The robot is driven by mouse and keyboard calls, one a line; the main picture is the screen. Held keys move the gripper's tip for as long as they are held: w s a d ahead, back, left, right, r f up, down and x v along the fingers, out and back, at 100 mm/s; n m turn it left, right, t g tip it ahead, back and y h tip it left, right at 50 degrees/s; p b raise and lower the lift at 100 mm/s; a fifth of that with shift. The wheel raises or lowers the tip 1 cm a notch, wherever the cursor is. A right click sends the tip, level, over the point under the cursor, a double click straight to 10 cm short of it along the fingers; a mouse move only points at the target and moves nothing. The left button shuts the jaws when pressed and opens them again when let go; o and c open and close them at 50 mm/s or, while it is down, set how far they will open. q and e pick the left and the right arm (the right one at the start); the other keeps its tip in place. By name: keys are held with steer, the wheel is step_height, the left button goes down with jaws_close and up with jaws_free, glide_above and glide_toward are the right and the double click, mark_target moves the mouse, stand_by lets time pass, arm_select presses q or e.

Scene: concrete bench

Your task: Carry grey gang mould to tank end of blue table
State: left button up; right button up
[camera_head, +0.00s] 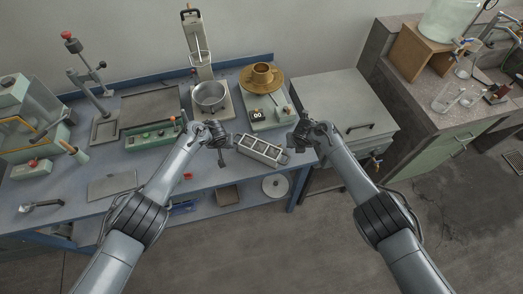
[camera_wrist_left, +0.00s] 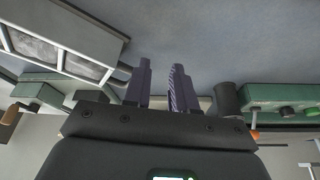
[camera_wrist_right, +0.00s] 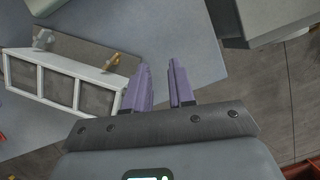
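The grey gang mould (camera_head: 262,149) is an open three-compartment frame lying on the blue table (camera_head: 235,178) near its right end. Neither gripper visibly holds the mould.
A grey lidded tank (camera_head: 338,103) with a tap stands beyond the table's right end. Behind the mould are a green scale (camera_head: 266,116) with a brass dish and a steel bowl (camera_head: 209,95). A green control box (camera_head: 152,136) is to the left.

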arm_select(q)
steer(key=shift+r, duration=0.1)
stand_by(0.3)
arm_select(e)
steer(key=shift+r, duration=0.1)
steer(key=shift+s+r, duration=0.15)
steer(key=shift+r, duration=0.5)
arm_select(q)
steer(key=v, duration=1.1)
steer(key=shift+s+r, duration=0.2)
steer(key=shift+r, duration=0.15)
arm_select(e)
steer(key=v, duration=1)
steer(key=shift+s+r, duration=0.2)
